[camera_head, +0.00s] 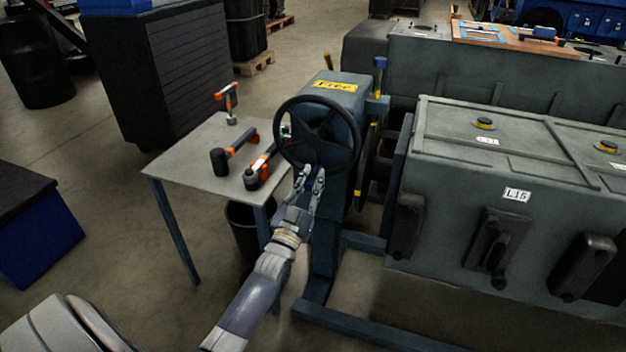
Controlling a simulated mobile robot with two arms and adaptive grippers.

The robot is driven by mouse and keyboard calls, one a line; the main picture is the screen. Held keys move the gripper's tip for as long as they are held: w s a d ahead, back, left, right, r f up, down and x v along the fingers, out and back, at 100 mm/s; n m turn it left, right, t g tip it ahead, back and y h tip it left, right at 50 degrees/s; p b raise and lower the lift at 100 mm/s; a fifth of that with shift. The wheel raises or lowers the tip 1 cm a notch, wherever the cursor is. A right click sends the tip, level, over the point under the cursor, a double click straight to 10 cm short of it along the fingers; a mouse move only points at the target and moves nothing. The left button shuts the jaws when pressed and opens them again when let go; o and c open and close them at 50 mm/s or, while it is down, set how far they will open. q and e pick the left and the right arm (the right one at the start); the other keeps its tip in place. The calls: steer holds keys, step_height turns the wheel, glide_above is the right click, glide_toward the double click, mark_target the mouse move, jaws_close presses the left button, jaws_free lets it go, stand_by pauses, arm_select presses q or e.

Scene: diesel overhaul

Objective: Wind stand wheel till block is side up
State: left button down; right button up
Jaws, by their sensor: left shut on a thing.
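The stand wheel (334,117) is a black spoked handwheel on the blue-grey stand (327,228). A yellow label (335,85) is on the stand's top. My left gripper (311,174) is at the lower left of the wheel and is shut on its rim. The engine block (490,165) is a large grey body to the right of the stand, with a label reading L15 and dark covers on its near face. The coupling between stand and block is partly hidden behind the stand. My right gripper is not in view.
A small grey table (190,172) stands left of the wheel, with orange and black tools (240,143) on it. A black bin (240,222) is under it. A black cabinet (170,75) is behind, and a blue box (35,225) is at far left.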

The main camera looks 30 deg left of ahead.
arm_select(q)
steer(key=shift+s+a+f+m+h, duration=0.15)
steer(key=shift+a+m+h, duration=0.15)
steer(key=shift+a+m, duration=0.4)
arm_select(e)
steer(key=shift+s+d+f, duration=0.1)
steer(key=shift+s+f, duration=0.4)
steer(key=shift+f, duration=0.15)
arm_select(q)
steer(key=c, duration=1.4)
jaws_free()
steer(key=shift+c, duration=0.2)
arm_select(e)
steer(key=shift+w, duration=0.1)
arm_select(q)
steer(key=shift+s+d, duration=0.1)
steer(key=shift+s, duration=0.1)
steer(key=v, duration=1.1)
steer(key=shift+s+f, duration=0.2)
steer(key=shift+s, duration=0.1)
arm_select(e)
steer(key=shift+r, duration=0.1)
